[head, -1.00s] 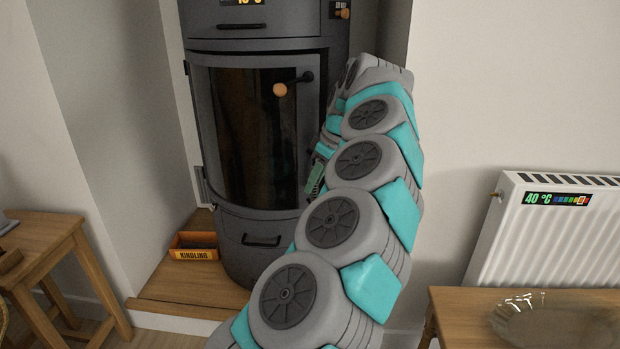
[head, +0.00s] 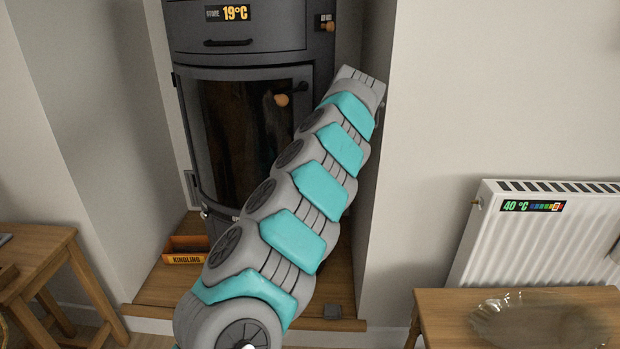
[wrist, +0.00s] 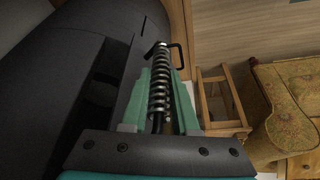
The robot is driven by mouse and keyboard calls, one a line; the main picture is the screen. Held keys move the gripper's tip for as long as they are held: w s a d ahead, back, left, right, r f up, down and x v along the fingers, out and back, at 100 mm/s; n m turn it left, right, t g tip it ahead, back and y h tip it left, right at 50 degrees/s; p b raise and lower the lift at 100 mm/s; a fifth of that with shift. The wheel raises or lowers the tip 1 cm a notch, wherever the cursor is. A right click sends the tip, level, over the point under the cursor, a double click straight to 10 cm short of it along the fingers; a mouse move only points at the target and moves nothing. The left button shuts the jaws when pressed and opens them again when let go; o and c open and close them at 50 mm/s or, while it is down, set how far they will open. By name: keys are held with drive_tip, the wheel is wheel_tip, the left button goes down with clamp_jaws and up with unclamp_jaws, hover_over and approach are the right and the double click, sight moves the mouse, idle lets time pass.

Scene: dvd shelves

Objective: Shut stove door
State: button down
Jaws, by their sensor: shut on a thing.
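The dark grey stove (head: 250,32) stands in the alcove in the head view. My arm covers the door's lower right, and I cannot tell whether the door is fully flush. In the wrist view, my gripper (wrist: 158,88) has its green fingers on either side of a coiled metal handle (wrist: 158,84), gripping it beside the stove's dark surface (wrist: 60,70). The arm hides the gripper and this handle in the head view.
A kindling box (head: 184,258) sits on the wooden hearth (head: 160,290) left of my arm. A white radiator (head: 530,240) and a table with a glass dish (head: 540,318) are at right. A wooden stool (head: 45,250) is at left. A patterned armchair (wrist: 285,110) shows in the wrist view.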

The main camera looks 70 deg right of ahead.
drive_tip(key=shift+d+r+p, duration=0.1)
drive_tip(key=shift+d+p, duration=0.2)
drive_tip(key=shift+d, duration=0.3)
idle(0.3)
drive_tip(key=c, duration=0.7)
unclamp_jaws()
wheel_tip(320, 180, up, 3)
drive_tip(key=shift+r, duration=0.15)
drive_tip(key=shift+s+a+r+b, duration=0.25)
drive_tip(key=shift+s+a+b, duration=0.55)
drive_tip(key=shift+a, duration=1.75)
drive_tip(key=shift+s+a+r+b, duration=0.25)
drive_tip(key=shift+s+a+b, duration=0.6)
drive_tip(key=shift+a, duration=1.7)
drive_tip(key=shift+s+a+r+b, duration=0.25)
drive_tip(key=shift+s+a+b, duration=0.55)
drive_tip(key=shift+a, duration=1.75)
